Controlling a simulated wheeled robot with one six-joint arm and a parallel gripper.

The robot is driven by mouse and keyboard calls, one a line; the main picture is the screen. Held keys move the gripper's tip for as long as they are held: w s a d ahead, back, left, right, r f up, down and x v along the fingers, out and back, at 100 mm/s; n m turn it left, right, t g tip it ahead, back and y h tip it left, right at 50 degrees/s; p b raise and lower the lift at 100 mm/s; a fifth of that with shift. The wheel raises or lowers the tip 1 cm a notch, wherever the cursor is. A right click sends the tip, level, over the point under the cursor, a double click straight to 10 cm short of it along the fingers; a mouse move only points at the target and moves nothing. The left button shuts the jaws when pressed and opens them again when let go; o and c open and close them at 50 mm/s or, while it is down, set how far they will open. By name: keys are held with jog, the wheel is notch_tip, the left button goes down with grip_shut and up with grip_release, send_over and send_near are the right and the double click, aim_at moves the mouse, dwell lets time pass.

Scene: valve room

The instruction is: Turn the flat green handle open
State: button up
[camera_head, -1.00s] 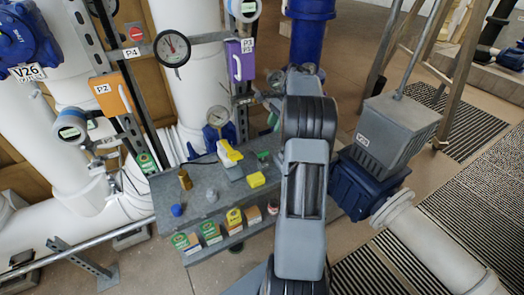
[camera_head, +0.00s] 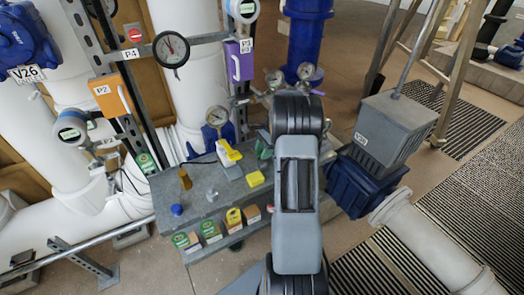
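A green piece (camera_head: 263,149), which looks like the flat green handle, is at the back of the grey bench (camera_head: 222,192), just left of my arm. It is small in the picture, and my arm may cover part of it, so I cannot tell its exact angle. My arm stands upright in the middle of the camera view and covers the right part of the bench. My gripper is hidden behind the arm links, so its fingers and their distance from the green piece do not show.
A yellow lever (camera_head: 228,153), a yellow block (camera_head: 255,179), a brass fitting (camera_head: 185,179) and a blue cap (camera_head: 176,210) are on the bench. Colored tags line its front. A gauge (camera_head: 217,117) stands behind. A grey box (camera_head: 395,130) on a blue valve is at right.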

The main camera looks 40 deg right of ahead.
grip_shut()
dwell(0.3)
jog(key=shift+a, duration=0.1)
jog(key=n+g, duration=0.1)
jog(key=n, duration=0.2)
jog(key=shift+w+r+n+p, duration=0.1)
jog(key=shift+w+n+p, duration=0.05)
jog(key=shift+n+p, duration=0.25)
jog(key=n+g, duration=0.1)
jog(key=n, duration=0.1)
jog(key=n+g+h, duration=0.1)
jog(key=n, duration=0.2)
jog(key=shift+w+n, duration=0.15)
jog(key=shift+n, duration=0.15)
jog(key=n+g+h, duration=0.1)
jog(key=n, duration=0.3)
jog(key=shift+w+a+r+n+g+h, duration=0.1)
jog(key=shift+n+g+h, duration=0.25)
jog(key=shift+n, duration=0.8)
jog(key=shift+w+a+n+g+h, duration=0.15)
jog(key=shift+n+h, duration=0.4)
jog(key=shift+n, duration=0.6)
jog(key=shift+s+d, duration=0.1)
